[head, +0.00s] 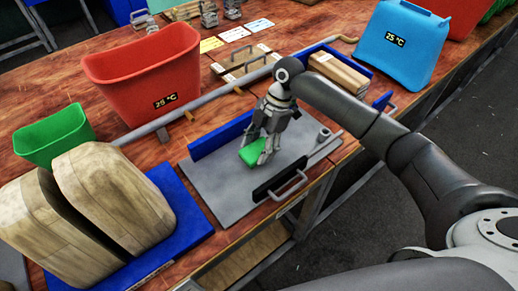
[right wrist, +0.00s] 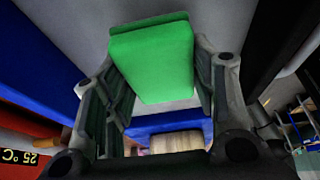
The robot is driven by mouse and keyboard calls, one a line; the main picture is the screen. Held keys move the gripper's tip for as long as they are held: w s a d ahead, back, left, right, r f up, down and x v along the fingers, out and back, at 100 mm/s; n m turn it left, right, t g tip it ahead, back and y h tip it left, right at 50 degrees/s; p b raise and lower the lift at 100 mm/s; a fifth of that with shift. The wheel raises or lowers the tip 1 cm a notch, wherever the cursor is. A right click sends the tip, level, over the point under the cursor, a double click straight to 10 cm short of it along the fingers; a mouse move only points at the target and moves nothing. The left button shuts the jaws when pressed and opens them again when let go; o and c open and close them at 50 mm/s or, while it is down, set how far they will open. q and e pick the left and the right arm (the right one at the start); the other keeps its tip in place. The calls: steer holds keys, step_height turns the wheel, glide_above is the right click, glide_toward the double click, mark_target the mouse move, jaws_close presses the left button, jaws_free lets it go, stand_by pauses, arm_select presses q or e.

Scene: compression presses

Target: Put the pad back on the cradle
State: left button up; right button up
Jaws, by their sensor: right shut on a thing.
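The green pad (head: 253,151) is between the fingers of my right gripper (head: 262,150), low over the grey plate (head: 222,200) on the bench. The gripper is shut on it, with its fingers pointing down. In the right wrist view the pad (right wrist: 152,60) fills the space between the two fingers (right wrist: 155,75). I cannot tell whether the pad touches the plate. No part is clearly recognisable as the cradle; the grey plate has a blue rail (head: 215,137) behind and a black bar with a metal handle (head: 288,187) in front. My left gripper is not in view.
Two wooden blocks (head: 113,196) stand on a blue base at the left. A red bin (head: 142,68), a green bin (head: 52,137) and a blue bin (head: 400,45) stand around. A long grey bar (head: 205,97) lies behind the plate. The plate's left part is clear.

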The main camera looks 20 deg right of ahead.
steer(key=shift+f, duration=0.95)
steer(key=o, duration=1.1)
steer(key=shift+f, duration=0.15)
steer(key=shift+c, duration=0.2)
steer(key=v, duration=1.2)
steer(key=shift+r+b, duration=0.2)
steer(key=shift+b, duration=0.25)
